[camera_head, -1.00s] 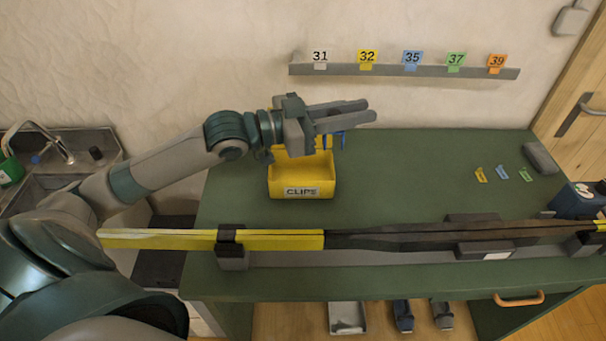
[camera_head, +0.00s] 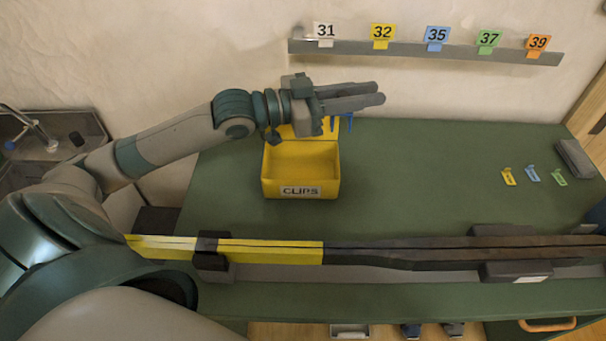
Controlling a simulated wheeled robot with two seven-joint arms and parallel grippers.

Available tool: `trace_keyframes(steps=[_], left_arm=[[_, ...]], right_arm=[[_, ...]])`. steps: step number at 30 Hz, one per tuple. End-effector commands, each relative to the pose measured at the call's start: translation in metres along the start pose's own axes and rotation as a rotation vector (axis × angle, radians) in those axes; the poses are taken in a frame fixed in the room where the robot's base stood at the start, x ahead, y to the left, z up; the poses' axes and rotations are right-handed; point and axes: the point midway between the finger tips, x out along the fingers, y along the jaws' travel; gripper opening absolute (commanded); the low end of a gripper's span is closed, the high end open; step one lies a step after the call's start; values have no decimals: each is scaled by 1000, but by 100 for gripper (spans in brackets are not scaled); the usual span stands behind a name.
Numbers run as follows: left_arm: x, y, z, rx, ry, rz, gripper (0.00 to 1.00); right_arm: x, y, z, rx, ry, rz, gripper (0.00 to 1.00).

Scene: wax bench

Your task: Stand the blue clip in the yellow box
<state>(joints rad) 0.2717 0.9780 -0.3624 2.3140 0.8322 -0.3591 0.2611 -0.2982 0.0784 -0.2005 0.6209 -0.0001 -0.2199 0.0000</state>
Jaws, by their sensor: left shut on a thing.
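The yellow box (camera_head: 300,172) stands open on the green bench, with a CLIPS label on its front. The part of its inside that I see looks empty; my gripper hides some of its back. My left gripper (camera_head: 380,94) is above the back right of the box, pointing right. It is shut on the blue clip (camera_head: 348,122). Blue parts of the clip hang below the fingers, near the box's back right corner and above its floor. The rest of the clip is hidden by the fingers. My right gripper is out of view.
Yellow, light blue and green tags (camera_head: 532,174) lie at the right of the bench (camera_head: 430,185), by a grey block (camera_head: 575,158). A long ski (camera_head: 270,252) lies across the front in holders. A rail (camera_head: 420,50) with numbered tags is on the wall. The bench's middle is clear.

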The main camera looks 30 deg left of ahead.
Motion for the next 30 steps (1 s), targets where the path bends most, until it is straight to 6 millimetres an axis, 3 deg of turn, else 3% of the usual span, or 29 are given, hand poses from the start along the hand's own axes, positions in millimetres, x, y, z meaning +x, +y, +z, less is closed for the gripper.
trace_keyframes(steps=[16, 30], left_arm=[[-6, -2, 4, 0, -2, -1, 0], [-62, -22, 39, -1, -8, -1, 0]], right_arm=[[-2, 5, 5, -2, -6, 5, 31], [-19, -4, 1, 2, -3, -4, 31]])
